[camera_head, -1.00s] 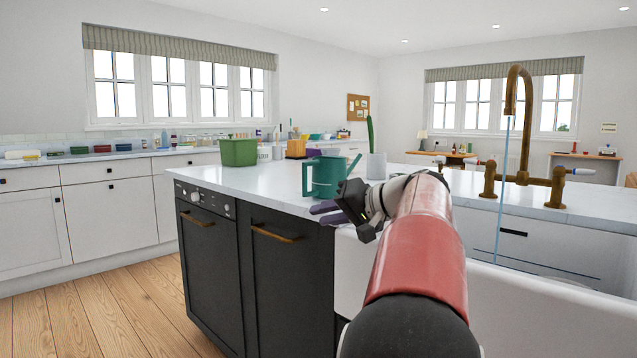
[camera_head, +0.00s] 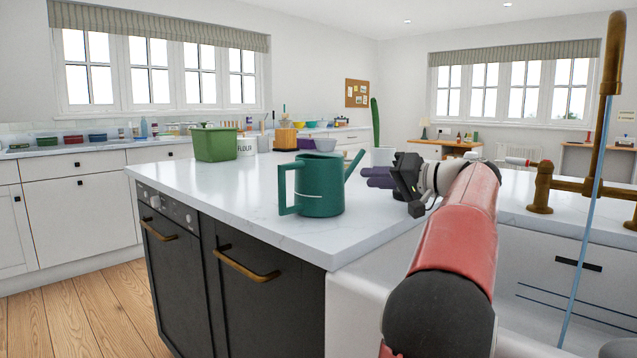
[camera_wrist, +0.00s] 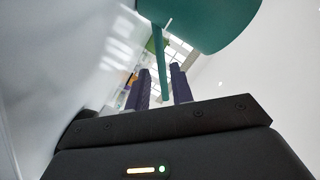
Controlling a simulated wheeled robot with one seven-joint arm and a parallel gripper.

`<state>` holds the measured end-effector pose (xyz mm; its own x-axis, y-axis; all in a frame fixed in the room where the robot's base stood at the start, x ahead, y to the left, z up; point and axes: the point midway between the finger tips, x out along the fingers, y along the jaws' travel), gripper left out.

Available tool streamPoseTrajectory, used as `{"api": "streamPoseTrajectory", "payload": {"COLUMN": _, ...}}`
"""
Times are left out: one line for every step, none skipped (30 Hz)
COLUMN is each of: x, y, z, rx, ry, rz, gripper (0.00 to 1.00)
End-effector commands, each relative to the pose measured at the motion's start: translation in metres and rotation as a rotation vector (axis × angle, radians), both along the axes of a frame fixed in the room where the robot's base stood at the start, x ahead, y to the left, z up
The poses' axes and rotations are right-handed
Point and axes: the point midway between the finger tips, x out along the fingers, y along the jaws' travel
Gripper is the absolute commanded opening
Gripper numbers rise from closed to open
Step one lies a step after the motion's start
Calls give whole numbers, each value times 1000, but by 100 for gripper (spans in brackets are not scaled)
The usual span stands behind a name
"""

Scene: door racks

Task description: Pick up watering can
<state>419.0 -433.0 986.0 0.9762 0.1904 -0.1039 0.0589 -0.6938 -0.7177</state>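The teal watering can (camera_head: 322,187) stands upright on the white island counter, its loop handle to the left and its spout (camera_head: 355,164) to the right. My gripper (camera_head: 368,177) is just right of the can, with its purple fingers pointing left toward the spout side. In the wrist view, the can body (camera_wrist: 208,22) fills the top. A thin teal part of it, apparently the spout, runs down between the two spread fingers (camera_wrist: 162,88). Gaps show on both sides, so the gripper looks open. Contact with the can cannot be told.
The island counter (camera_head: 225,185) has clear room left of the can. A green container (camera_head: 215,145), a flour canister (camera_head: 246,146) and a potted cactus (camera_head: 382,155) stand farther back. A brass tap (camera_head: 610,55) with running water and a white sink lie at the right.

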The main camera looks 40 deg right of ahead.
Motion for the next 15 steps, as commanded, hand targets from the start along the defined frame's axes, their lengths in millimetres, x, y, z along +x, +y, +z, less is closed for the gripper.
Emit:
{"api": "streamPoseTrajectory", "payload": {"x": 3, "y": 1, "z": 0, "rx": -1, "ry": 0, "rz": 2, "gripper": 23}}
{"api": "streamPoseTrajectory", "payload": {"x": 5, "y": 2, "z": 0, "rx": 0, "ry": 0, "rz": 1, "gripper": 23}}
{"api": "streamPoseTrajectory", "payload": {"x": 10, "y": 3, "z": -1, "rx": 0, "ry": 1, "rz": 4, "gripper": 23}}
{"api": "streamPoseTrajectory", "payload": {"x": 13, "y": 4, "z": -1, "rx": 0, "ry": 0, "rz": 4, "gripper": 23}}
{"api": "streamPoseTrajectory", "payload": {"x": 17, "y": 5, "z": -2, "rx": 0, "ry": 0, "rz": 4, "gripper": 23}}
{"api": "streamPoseTrajectory", "payload": {"x": 21, "y": 5, "z": -2, "rx": 0, "ry": 1, "rz": 4, "gripper": 23}}
{"api": "streamPoseTrajectory", "payload": {"x": 24, "y": 6, "z": -3, "rx": 1, "ry": 1, "rz": 3, "gripper": 23}}
{"api": "streamPoseTrajectory", "payload": {"x": 27, "y": 7, "z": -3, "rx": 1, "ry": 1, "rz": 5, "gripper": 23}}
{"api": "streamPoseTrajectory", "payload": {"x": 32, "y": 9, "z": -4, "rx": 1, "ry": 2, "rz": 4, "gripper": 23}}
{"api": "streamPoseTrajectory", "payload": {"x": 35, "y": 10, "z": -5, "rx": 1, "ry": 1, "rz": 3, "gripper": 23}}
{"api": "streamPoseTrajectory", "payload": {"x": 39, "y": 12, "z": -6, "rx": 1, "ry": 2, "rz": 4, "gripper": 23}}
{"api": "streamPoseTrajectory", "payload": {"x": 45, "y": 14, "z": -7, "rx": 1, "ry": 2, "rz": 6, "gripper": 23}}
{"api": "streamPoseTrajectory", "payload": {"x": 50, "y": 16, "z": -8, "rx": 1, "ry": 1, "rz": 5, "gripper": 23}}
{"api": "streamPoseTrajectory", "payload": {"x": 54, "y": 18, "z": -9, "rx": 1, "ry": 2, "rz": 4, "gripper": 23}}
{"api": "streamPoseTrajectory", "payload": {"x": 60, "y": 18, "z": -10, "rx": 2, "ry": 2, "rz": 4, "gripper": 23}}
